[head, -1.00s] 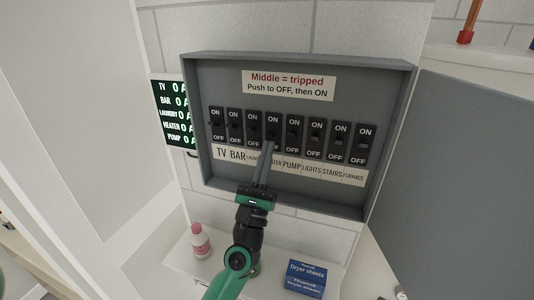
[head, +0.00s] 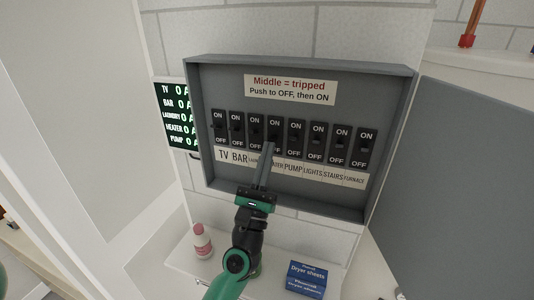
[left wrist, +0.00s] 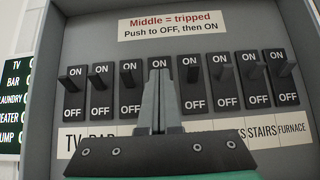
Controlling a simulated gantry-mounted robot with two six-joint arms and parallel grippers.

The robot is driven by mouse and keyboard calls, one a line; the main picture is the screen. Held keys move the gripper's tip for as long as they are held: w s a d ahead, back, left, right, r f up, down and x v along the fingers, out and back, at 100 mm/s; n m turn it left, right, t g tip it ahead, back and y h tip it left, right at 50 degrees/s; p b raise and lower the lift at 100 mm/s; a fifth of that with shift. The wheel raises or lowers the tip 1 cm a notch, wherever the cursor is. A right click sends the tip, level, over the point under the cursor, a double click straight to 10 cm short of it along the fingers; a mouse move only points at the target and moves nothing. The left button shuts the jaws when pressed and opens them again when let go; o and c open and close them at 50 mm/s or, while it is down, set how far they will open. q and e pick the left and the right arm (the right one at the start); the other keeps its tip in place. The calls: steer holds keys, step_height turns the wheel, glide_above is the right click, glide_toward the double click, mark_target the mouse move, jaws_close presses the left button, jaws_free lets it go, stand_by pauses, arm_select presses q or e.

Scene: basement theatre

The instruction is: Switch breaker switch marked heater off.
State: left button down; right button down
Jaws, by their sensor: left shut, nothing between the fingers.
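The grey breaker panel (head: 300,193) is open on the wall, with a row of black switches marked ON above and OFF below. The fourth switch from the left, the heater switch (head: 275,122), stands above a partly covered label ending in "TER". My left gripper (head: 267,146) is shut and empty, with its fingertips at the lower half of this switch. In the left wrist view the shut fingers (left wrist: 160,78) cover the middle and OFF end of the heater switch (left wrist: 160,62). Its lever is hidden, and I cannot tell whether the fingers touch it. My right gripper is not in view.
A lit display (head: 176,116) left of the panel lists circuits with zero readings. The panel door (head: 450,190) hangs open at right. A pink-and-white bottle (head: 202,242) and a blue dryer sheets box (head: 306,279) stand on the white surface below.

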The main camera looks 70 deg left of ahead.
arm_select(q)
steer(key=s+d+f+b, duration=0.3)
steer(key=s+d+f, duration=0.3)
steer(key=s+d, duration=0.1)
steer(key=shift+s+d+f, duration=0.15)
steer(key=shift+d, duration=0.3)
